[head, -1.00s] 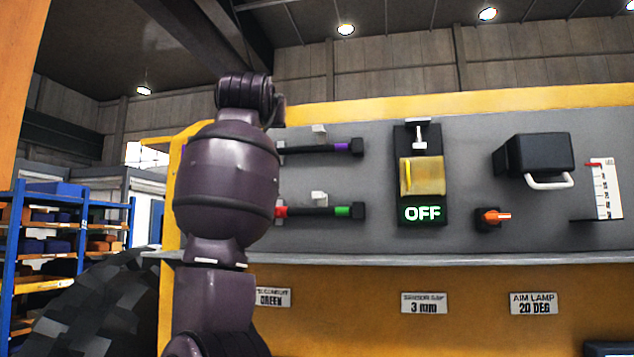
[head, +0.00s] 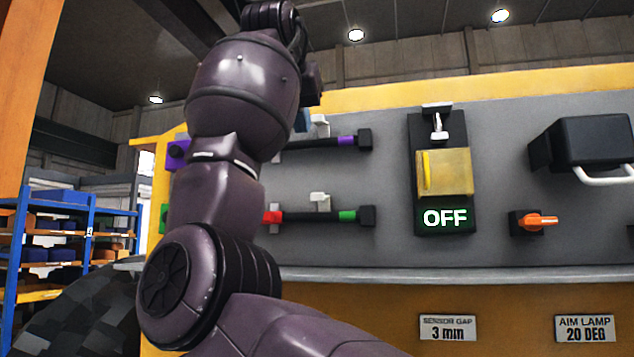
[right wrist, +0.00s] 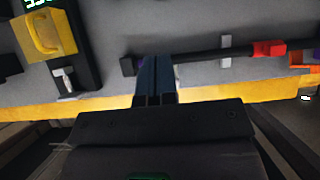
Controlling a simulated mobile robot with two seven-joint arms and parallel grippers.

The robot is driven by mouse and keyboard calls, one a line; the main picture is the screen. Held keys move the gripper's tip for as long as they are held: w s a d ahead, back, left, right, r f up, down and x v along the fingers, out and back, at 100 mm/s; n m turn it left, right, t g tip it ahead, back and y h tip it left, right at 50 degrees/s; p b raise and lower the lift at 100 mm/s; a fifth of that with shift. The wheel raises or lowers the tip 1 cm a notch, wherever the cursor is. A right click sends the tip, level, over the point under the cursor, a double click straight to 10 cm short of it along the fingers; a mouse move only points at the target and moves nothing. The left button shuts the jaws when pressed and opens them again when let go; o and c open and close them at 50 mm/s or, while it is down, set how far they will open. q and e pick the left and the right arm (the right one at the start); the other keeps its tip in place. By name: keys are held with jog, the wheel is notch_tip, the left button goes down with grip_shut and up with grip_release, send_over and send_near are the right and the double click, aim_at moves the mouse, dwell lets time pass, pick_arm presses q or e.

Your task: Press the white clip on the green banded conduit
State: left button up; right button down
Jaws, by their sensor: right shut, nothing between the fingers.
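The green banded conduit (head: 310,217) is the lower dark bar on the grey panel in the head view. It has a green band near its right end and a red band to the left. Its white clip (head: 320,202) stands up from the bar. My right gripper is mostly hidden behind my arm in the head view; a bluish bit of finger (head: 302,119) shows beside the upper conduit. In the right wrist view its blue fingers (right wrist: 154,80) are shut and empty, overlapping the purple band of the upper conduit. My left gripper is out of view.
The upper conduit (head: 325,143) has a purple band and its own white clip (head: 320,126). To the right are a yellow-covered switch (head: 445,172) with an OFF display (head: 445,218), an orange knob (head: 540,221) and a black box (head: 592,143). A blue shelf (head: 75,225) stands left.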

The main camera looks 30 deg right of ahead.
aim_at(320, 195)
pick_arm(q)
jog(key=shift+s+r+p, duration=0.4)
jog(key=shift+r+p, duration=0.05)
jog(key=shift+p, duration=0.55)
pick_arm(e)
jog(key=s+a+f+x, duration=0.1)
jog(key=f+x, duration=0.1)
jog(key=x, duration=1.1)
jog(key=shift+f, duration=0.2)
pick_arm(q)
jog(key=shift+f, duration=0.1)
pick_arm(e)
jog(key=shift+a, duration=0.1)
